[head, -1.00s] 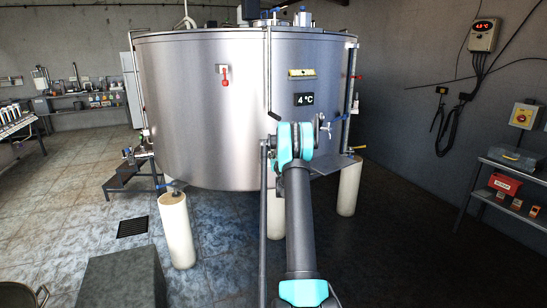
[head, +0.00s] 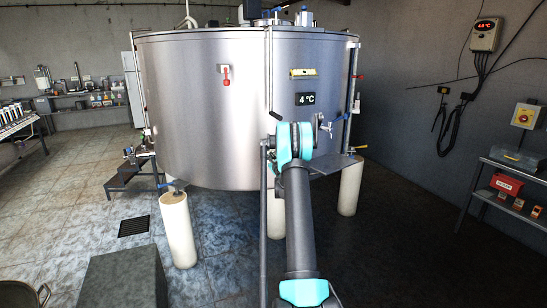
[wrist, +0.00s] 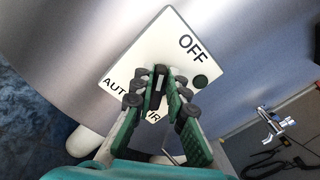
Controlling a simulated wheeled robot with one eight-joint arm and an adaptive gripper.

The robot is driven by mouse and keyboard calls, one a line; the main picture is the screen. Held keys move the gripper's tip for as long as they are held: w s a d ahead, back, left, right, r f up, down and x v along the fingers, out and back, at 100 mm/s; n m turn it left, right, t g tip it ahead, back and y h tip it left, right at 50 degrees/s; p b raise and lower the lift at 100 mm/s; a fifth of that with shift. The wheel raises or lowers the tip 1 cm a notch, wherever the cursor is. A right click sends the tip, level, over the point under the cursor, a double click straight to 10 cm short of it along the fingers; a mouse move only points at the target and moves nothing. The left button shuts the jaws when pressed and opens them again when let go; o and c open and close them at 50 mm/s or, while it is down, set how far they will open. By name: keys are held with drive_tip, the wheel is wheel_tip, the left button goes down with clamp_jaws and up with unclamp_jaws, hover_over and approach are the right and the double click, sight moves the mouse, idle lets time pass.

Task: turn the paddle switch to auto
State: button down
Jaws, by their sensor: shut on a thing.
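In the wrist view a white switch plate (wrist: 147,50) is fixed to the steel tank (wrist: 75,45) and appears tilted in the picture. It carries the words OFF at the upper right, AUTO at the lower left and a partly covered word ending in IR at the bottom. A dark green round spot (wrist: 200,81) sits below OFF. My gripper (wrist: 160,80) is over the middle of the plate, its green-padded fingers shut on the dark paddle (wrist: 156,92). The fingers hide much of the paddle, so I cannot tell its exact pointing.
The tank also fills the middle of the head view (head: 200,110), with a 4 °C display (head: 305,99) above my arm. White legs (head: 177,230) stand below. A shelf (head: 515,165) stands at right.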

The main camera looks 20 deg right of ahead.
drive_tip(key=shift+a+f+n, duration=0.2)
drive_tip(key=shift+f+n, duration=0.15)
drive_tip(key=shift+n, duration=1.85)
drive_tip(key=shift+a+f+n, duration=0.15)
drive_tip(key=shift+f+n, duration=0.25)
drive_tip(key=shift+n, duration=1.8)
drive_tip(key=shift+a+f+n, duration=0.2)
drive_tip(key=shift+f+n, duration=0.15)
drive_tip(key=shift+n, duration=1.85)
drive_tip(key=c, duration=1.5)
unclamp_jaws()
drive_tip(key=shift+c, duration=0.2)
drive_tip(key=s+a, duration=0.1)
drive_tip(key=s, duration=1)
drive_tip(key=shift+s+a, duration=0.35)
drive_tip(key=shift+s, duration=0.05)
